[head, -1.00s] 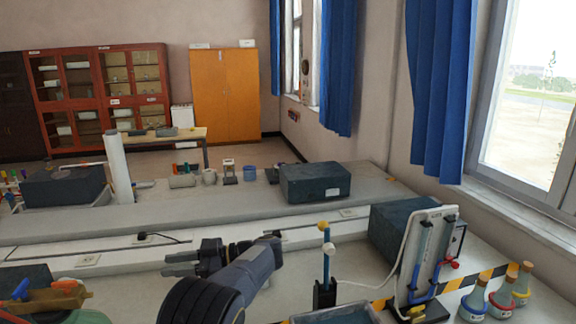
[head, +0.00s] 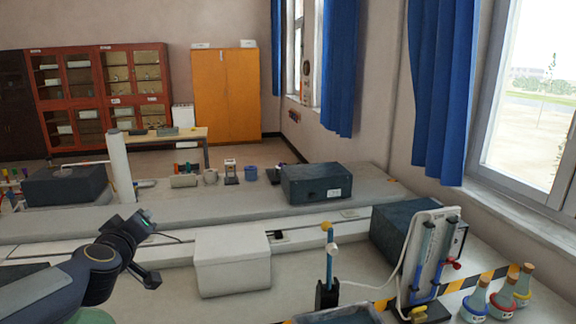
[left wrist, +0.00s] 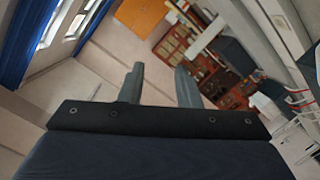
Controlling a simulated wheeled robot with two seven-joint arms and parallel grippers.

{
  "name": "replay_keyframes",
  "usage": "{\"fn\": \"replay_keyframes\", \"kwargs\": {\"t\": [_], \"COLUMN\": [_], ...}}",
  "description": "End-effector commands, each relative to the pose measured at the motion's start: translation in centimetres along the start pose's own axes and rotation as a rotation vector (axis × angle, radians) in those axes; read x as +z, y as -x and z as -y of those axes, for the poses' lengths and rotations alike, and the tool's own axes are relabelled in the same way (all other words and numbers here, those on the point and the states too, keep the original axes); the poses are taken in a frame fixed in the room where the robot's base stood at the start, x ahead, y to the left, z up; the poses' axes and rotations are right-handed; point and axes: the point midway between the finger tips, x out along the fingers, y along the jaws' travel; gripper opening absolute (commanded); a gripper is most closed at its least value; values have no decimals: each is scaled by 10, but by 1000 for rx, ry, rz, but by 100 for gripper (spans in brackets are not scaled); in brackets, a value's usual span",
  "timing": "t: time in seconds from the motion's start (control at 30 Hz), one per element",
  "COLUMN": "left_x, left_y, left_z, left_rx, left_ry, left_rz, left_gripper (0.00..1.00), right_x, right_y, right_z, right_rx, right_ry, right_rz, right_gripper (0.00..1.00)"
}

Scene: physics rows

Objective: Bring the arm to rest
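My left arm (head: 95,262) comes in from the lower left in the head view. It is bent, with its dark outer links above the near bench and to the left of a white box. I cannot clearly make out the fingers there. In the left wrist view my left gripper (left wrist: 160,88) has its two grey fingers apart, with nothing between them. The view behind them is tilted and shows the room's far side. My right gripper is in neither view.
The white box (head: 232,260) stands just right of my arm. Further right are a stand with a yellow ball (head: 327,228), a dark box (head: 396,232), a tube rack (head: 428,262) and several flasks (head: 498,300). A white cylinder (head: 121,165) stands behind the arm.

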Motion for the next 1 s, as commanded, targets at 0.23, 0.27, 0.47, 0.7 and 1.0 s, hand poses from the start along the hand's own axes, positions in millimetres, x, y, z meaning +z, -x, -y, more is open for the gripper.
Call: {"fn": "replay_keyframes", "kwargs": {"t": [0.23,0.27,0.47,0.7,1.0], "left_x": [103,117,189,219,220], "left_y": [155,172,263,305,306], "left_z": [5,10,61,95,96], "left_rx": [231,231,138,37,34], "left_ry": [-122,-145,-273,-335,-337], "left_rz": [505,561,852,985,991], "left_gripper": [30,30,30,30,30], "right_x": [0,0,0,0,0], "right_y": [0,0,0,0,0], "right_z": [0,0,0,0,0], "right_rx": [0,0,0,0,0], "right_ry": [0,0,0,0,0], "right_rz": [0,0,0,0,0], "right_gripper": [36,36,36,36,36]}}
